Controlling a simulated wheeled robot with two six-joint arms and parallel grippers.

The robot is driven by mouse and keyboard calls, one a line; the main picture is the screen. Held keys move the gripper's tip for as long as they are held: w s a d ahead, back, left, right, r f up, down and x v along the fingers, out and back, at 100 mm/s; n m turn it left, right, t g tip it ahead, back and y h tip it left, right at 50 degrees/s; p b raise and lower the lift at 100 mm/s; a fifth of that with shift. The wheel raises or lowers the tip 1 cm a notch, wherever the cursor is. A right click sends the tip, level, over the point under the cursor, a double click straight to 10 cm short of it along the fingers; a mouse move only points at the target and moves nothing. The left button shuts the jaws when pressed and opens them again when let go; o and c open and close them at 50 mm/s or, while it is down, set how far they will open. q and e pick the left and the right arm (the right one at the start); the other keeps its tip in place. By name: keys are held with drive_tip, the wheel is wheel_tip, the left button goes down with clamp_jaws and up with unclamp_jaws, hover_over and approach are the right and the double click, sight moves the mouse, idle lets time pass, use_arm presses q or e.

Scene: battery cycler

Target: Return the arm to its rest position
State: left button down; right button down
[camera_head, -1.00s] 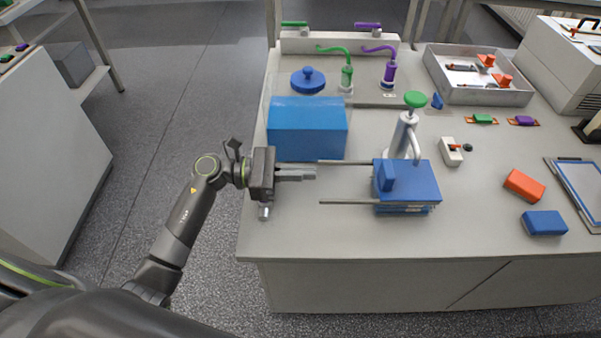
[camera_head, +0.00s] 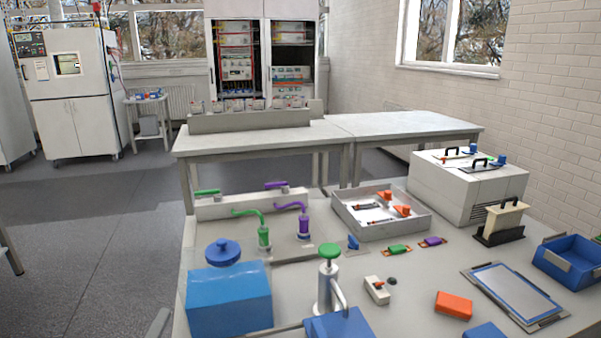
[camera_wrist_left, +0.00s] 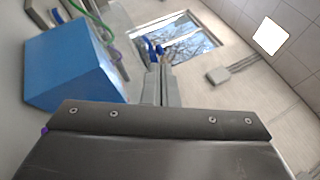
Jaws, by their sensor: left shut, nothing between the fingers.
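My left gripper shows in the left wrist view (camera_wrist_left: 161,84) with its two grey fingers together and nothing between them. In the head view only a small grey piece of it (camera_head: 159,323) shows at the bottom edge, left of the blue box (camera_head: 229,303). The rest of my left arm is out of the head view. The blue box also shows in the left wrist view (camera_wrist_left: 70,65), to the left of the fingers and apart from them. My right gripper is in neither view.
A blue block (camera_head: 340,326) with a rod stands at the front, beside a pump with a green knob (camera_head: 329,252). A grey tray (camera_head: 385,229), an orange block (camera_head: 453,305) and a flat panel (camera_head: 512,295) lie to the right. Open floor (camera_head: 80,260) is left of the bench.

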use_arm(q)
drive_tip(key=s+a+f+n+g+y, duration=0.9)
drive_tip(key=s+f+n+y, duration=0.15)
drive_tip(key=n, duration=0.75)
drive_tip(key=s+d+f+n+g+h, duration=0.2)
drive_tip(key=s+f+n+g, duration=0.25)
drive_tip(key=s, duration=0.35)
drive_tip(key=s+d+f+n+g+h, duration=0.25)
drive_tip(key=s+f+g, duration=0.2)
drive_tip(key=s, duration=0.45)
wheel_tip(320, 180, down, 23)
drive_tip(key=a+g+p, duration=0.1)
drive_tip(key=a+p, duration=0.1)
drive_tip(key=p, duration=0.1)
drive_tip(key=s+d+f+g+p, duration=0.1)
drive_tip(key=s+f+p, duration=0.1)
drive_tip(key=s+f, duration=1)
drive_tip(key=shift+s+d+f+g, duration=0.2)
drive_tip(key=shift+s+d+g, duration=0.15)
drive_tip(key=shift+s, duration=1.2)
